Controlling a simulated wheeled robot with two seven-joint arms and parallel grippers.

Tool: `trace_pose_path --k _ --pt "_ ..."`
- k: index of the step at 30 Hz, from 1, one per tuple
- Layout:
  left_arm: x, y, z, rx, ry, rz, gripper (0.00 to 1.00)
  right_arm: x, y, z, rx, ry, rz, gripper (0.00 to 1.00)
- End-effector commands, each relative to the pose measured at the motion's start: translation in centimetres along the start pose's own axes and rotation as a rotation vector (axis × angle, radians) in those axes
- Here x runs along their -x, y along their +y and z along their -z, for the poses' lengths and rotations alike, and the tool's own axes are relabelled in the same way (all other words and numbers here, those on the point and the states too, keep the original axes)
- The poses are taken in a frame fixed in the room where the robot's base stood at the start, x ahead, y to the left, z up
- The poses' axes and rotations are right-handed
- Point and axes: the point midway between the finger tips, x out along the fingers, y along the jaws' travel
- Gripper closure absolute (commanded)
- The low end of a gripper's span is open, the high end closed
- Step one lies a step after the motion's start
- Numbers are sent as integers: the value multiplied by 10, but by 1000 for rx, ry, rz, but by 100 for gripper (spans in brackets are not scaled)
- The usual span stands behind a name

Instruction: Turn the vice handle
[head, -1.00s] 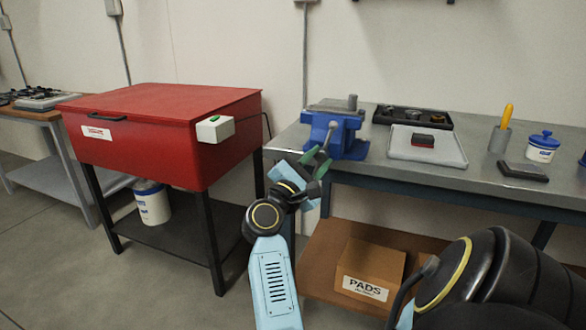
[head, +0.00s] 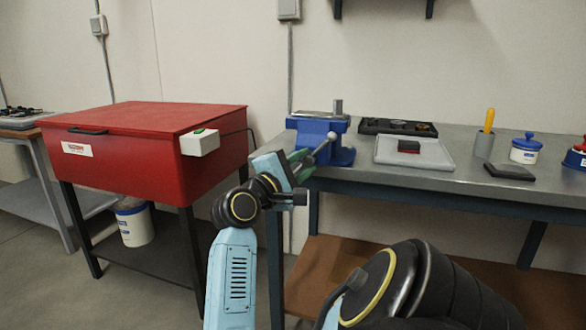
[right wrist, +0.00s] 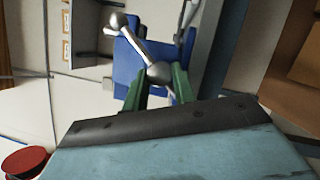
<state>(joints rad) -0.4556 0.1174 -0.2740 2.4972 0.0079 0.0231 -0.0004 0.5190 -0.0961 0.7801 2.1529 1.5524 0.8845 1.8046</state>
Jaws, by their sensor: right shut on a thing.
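The blue vice (head: 342,157) is fixed at the left end of the grey workbench. Its silver handle (head: 321,147), a thin bar with ball ends, slants across the vice's front. My right gripper (head: 306,160) reaches it from the lower left, with green fingers at the handle. My left gripper is not in view.
A red cabinet (head: 130,150) on black legs stands left of the bench, with a white switch box (head: 200,144) on its side near my right forearm.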

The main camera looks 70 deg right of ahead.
Motion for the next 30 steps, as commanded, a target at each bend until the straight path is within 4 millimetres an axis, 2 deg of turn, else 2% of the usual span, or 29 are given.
trace_pose_path --k 16,17,21,30 --pt "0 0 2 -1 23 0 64 -4 2 -3 -15 -7 -1 100" --pt "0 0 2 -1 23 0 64 -4 2 -3 -15 -7 -2 70" --pt "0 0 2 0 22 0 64 -3 1 -3 -14 -7 0 52" --pt "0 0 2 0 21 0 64 -1 0 -2 -12 -5 4 52"
